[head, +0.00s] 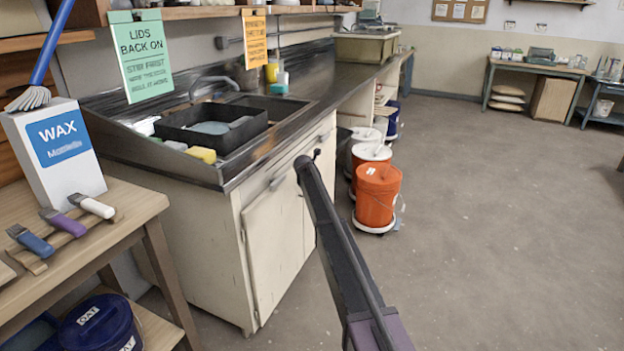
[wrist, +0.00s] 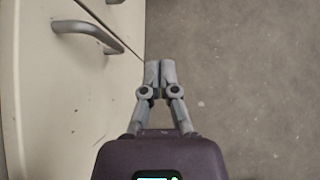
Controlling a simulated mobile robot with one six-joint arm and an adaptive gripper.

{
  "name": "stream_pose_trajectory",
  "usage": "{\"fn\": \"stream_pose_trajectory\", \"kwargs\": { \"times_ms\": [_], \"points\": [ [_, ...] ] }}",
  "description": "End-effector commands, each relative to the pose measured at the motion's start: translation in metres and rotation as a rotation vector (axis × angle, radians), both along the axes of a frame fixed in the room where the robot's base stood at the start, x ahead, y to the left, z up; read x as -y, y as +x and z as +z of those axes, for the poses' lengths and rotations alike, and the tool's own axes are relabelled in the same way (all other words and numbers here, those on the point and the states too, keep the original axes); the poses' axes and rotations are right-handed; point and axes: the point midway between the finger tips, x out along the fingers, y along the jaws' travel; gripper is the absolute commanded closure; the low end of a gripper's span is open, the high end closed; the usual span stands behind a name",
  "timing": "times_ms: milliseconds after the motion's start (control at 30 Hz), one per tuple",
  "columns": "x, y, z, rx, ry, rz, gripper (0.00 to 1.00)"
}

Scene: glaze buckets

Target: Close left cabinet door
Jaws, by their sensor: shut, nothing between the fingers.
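The left cabinet door (head: 272,250) is a cream panel under the sink, with a grey bar handle (head: 282,180) near its top. It looks flush or nearly flush with the cabinet front; I cannot tell whether a small gap is left. In the wrist view a cream cabinet panel (wrist: 70,110) with a curved grey handle (wrist: 88,30) fills the left side. My gripper (wrist: 159,65) is shut and empty, its fingertips beside the panel's edge, right of and below the handle. Contact is unclear. My dark arm hides part of the cabinet front to the right of the left door.
Orange buckets (head: 377,195) stand on the floor beyond the cabinet. A wooden table (head: 130,205) with a wax box (head: 55,150) and brushes is at the left. A blue-lidded tub (head: 98,322) sits below it. Open floor (head: 500,230) lies to the right.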

Motion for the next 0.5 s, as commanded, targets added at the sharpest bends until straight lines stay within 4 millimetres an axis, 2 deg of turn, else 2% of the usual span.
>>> {"fn": "stream_pose_trajectory", "kwargs": {
  "times_ms": [33,200,500],
  "points": [
    [0.003,-0.005,0.009,0.000,0.000,0.000,1.00],
    [0.011,-0.017,0.022,0.000,-0.001,-0.001,1.00],
    [0.021,-0.032,0.039,0.000,-0.001,-0.001,1.00]
  ]
}}
